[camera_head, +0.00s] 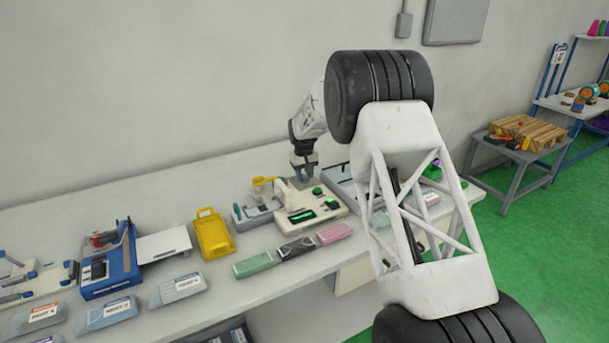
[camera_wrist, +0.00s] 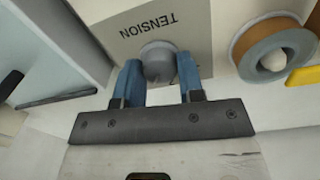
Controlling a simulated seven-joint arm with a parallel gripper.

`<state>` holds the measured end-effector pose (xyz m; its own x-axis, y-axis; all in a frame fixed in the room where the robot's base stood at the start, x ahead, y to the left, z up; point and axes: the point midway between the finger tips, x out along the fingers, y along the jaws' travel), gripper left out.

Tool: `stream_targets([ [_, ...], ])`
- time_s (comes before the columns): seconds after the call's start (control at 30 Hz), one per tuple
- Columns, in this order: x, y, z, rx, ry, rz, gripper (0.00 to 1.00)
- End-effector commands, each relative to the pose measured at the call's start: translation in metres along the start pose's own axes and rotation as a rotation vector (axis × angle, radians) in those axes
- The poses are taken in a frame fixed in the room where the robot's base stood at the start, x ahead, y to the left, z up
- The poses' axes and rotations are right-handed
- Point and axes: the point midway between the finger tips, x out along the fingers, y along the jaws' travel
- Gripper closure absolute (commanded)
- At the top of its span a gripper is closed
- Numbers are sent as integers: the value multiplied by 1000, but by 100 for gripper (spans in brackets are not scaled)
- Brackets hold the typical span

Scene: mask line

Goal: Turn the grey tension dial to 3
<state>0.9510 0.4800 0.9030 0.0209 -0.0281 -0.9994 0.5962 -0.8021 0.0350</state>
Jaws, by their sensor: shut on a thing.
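The grey tension dial (camera_wrist: 158,65) sits on a grey plate marked TENSION (camera_wrist: 115,22), which reads upside down in the wrist view. My gripper (camera_wrist: 160,80) has its two blue fingers on either side of the dial, shut on it. The dial's numbers and pointer do not show, so I cannot tell its setting. In the head view my gripper (camera_head: 304,180) reaches down to the cream machine (camera_head: 318,208) on the bench; the dial itself is hidden there.
An orange-rimmed spool (camera_wrist: 272,50) is right of the dial in the wrist view. On the bench (camera_head: 215,290) are a yellow holder (camera_head: 212,234), a blue machine (camera_head: 108,262), and green (camera_head: 254,264), black (camera_head: 296,248) and pink (camera_head: 334,233) packs in front of the cream machine.

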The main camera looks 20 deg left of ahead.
Motion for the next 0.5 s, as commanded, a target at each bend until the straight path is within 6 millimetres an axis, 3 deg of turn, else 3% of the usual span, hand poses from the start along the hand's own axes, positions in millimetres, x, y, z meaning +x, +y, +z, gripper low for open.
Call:
stream_targets([
  [0.5,0,0,0,198,-8,0,88],
])
